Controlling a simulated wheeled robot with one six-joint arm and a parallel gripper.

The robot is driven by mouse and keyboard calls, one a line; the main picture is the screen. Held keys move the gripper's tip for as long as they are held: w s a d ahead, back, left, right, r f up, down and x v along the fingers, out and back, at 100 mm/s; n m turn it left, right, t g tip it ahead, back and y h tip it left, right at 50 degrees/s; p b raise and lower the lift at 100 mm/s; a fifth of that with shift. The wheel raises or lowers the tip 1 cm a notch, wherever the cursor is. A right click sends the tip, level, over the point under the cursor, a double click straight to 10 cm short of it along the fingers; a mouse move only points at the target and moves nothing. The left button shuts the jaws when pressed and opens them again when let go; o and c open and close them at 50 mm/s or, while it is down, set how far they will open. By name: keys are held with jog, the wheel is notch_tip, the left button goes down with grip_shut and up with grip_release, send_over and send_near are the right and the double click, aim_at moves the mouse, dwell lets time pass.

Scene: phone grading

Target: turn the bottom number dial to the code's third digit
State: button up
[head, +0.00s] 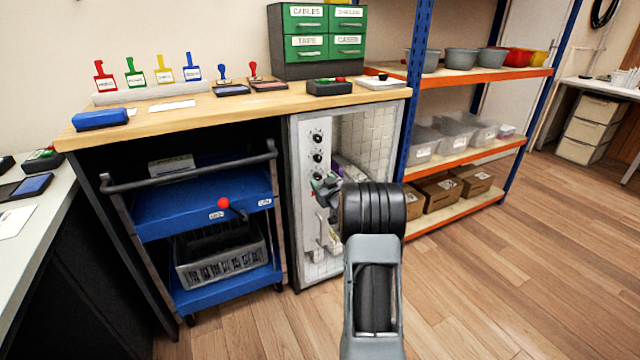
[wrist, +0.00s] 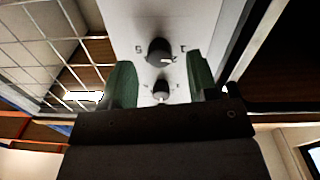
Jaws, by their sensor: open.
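A white panel (head: 309,205) at the left of the mesh-backed cabinet carries a column of three black dials. The top dial (head: 317,136) and middle dial (head: 317,156) are clear in the head view. The bottom dial (head: 317,176) sits just above my gripper (head: 322,190). In the wrist view my gripper (wrist: 160,62) is open, with its green fingers to either side of a large black dial (wrist: 157,50) that has a white mark. A smaller-looking dial (wrist: 160,90) shows behind it. I cannot tell whether the fingers touch a dial. The markings are too small to read.
The wooden bench top (head: 215,106) is above. Orange-edged shelves (head: 470,155) with bins stand to the right. The floor (head: 480,290) at front right is clear.

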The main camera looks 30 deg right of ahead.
jog(key=shift+w+d, duration=0.15)
jog(key=shift+w, duration=0.9)
jog(key=shift+c, duration=0.5)
jog(key=c, duration=0.8)
